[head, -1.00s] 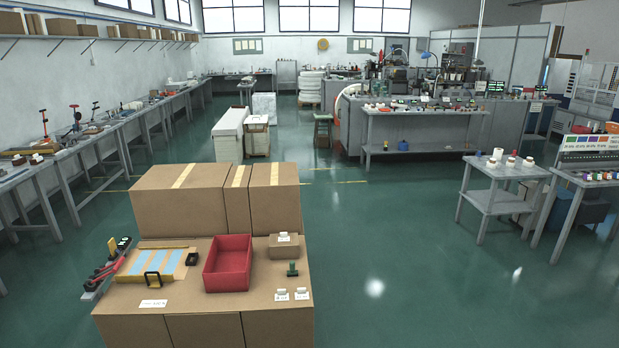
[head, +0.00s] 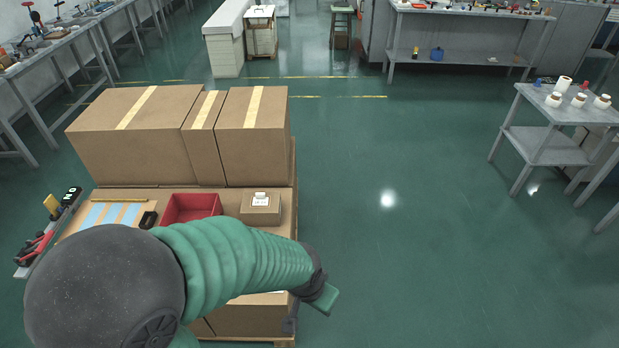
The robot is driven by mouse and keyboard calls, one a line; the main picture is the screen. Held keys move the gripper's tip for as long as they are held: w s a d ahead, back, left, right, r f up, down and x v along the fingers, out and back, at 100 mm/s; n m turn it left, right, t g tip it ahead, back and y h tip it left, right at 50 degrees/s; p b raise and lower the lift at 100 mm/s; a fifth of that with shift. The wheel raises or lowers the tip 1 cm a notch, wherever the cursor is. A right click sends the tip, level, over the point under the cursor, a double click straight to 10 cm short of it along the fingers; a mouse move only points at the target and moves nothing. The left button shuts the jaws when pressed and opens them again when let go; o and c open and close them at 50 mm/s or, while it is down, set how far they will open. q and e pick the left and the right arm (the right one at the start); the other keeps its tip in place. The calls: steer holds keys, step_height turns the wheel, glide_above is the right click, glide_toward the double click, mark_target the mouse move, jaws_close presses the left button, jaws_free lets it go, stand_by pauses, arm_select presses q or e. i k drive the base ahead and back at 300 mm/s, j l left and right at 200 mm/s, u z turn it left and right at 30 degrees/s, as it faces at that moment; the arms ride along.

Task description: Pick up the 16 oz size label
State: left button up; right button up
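No size label can be picked out now, and no print is readable. My arm covers the front of the cardboard work surface (head: 268,232), where small white cards showed earlier. A small white item (head: 260,199) sits on the little cardboard box (head: 260,214) at the back right of this surface. One arm of mine, with a dark round joint and green ribbed sleeve, comes in from the lower left and reaches right across the surface. It ends in a dark cuff and a flat green piece past the right edge. No gripper fingers can be made out. My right gripper is not in view.
A red bin (head: 190,207) stands beside the little box, partly behind my arm. Large taped cartons (head: 136,137) form a wall at the back. A tool rail (head: 48,238) runs along the left edge. The green floor (head: 410,250) to the right is open.

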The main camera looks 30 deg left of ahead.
mark_target(260, 199)
steer(key=i+l+u, duration=0.15)
steer(key=i, duration=0.4)
steer(key=i+l+u, duration=0.15)
steer(key=i, duration=0.45)
steer(key=i+u, duration=0.2)
steer(key=u, duration=0.25)
steer(key=i+l+u, duration=0.15)
steer(key=u, duration=0.3)
steer(key=i+l+u, duration=0.15)
steer(key=u, duration=0.3)
steer(key=i+l+u, duration=0.15)
steer(key=u, duration=0.3)
steer(key=l+u, duration=0.4)
steer(key=i+l+u, duration=0.15)
steer(key=u, duration=0.3)
steer(key=i+l+u, duration=0.2)
steer(key=u, duration=0.25)
steer(key=i+l+u, duration=0.1)
steer(key=l+u, duration=0.5)
steer(key=u, duration=0.25)
steer(key=l+u, duration=0.45)
steer(key=i+j, duration=0.05)
